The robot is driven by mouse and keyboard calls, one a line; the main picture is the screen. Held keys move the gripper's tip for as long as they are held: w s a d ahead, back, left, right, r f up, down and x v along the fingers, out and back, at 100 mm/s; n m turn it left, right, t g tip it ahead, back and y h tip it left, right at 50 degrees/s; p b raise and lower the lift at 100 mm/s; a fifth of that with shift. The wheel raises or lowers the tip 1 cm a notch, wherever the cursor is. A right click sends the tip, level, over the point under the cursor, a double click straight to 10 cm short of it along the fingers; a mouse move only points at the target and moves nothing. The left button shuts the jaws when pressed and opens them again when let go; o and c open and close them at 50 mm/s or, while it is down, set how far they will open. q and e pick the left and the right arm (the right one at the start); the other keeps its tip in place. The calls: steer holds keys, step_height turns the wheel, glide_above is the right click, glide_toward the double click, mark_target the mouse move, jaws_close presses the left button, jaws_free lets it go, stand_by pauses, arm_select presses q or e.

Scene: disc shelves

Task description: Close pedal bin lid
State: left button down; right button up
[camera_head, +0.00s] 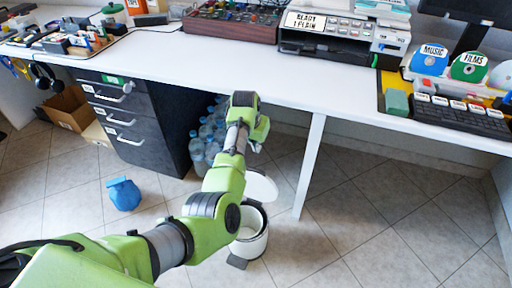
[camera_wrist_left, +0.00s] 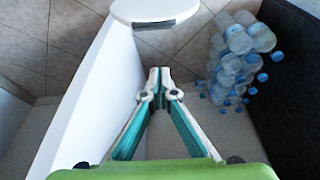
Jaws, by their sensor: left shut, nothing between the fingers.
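The pedal bin (camera_head: 248,240) is a small white round bin with a dark inner rim, standing on the tiled floor. Its white lid (camera_head: 262,187) stands raised open at the back of the bin, and the pedal (camera_head: 237,263) is at its front. My left arm reaches across in front of part of the bin, with its wrist at the desk edge. In the left wrist view my left gripper (camera_wrist_left: 160,74) is shut and empty. A white rounded piece (camera_wrist_left: 155,10), likely the lid, shows ahead of the fingertips, apart from them. My right gripper is out of view.
Water bottles (camera_head: 212,130) and a dark drawer unit (camera_head: 140,125) are to the left. The floor at the right is clear.

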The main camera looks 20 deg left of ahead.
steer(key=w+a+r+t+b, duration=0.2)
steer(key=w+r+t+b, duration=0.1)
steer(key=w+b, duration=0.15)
arm_select(q)
step_height(320, 180, down, 7)
steer(key=shift+f+p, duration=0.2)
steer(key=shift+p, duration=0.55)
steer(key=shift+s+a, duration=0.1)
steer(key=shift+s, duration=0.65)
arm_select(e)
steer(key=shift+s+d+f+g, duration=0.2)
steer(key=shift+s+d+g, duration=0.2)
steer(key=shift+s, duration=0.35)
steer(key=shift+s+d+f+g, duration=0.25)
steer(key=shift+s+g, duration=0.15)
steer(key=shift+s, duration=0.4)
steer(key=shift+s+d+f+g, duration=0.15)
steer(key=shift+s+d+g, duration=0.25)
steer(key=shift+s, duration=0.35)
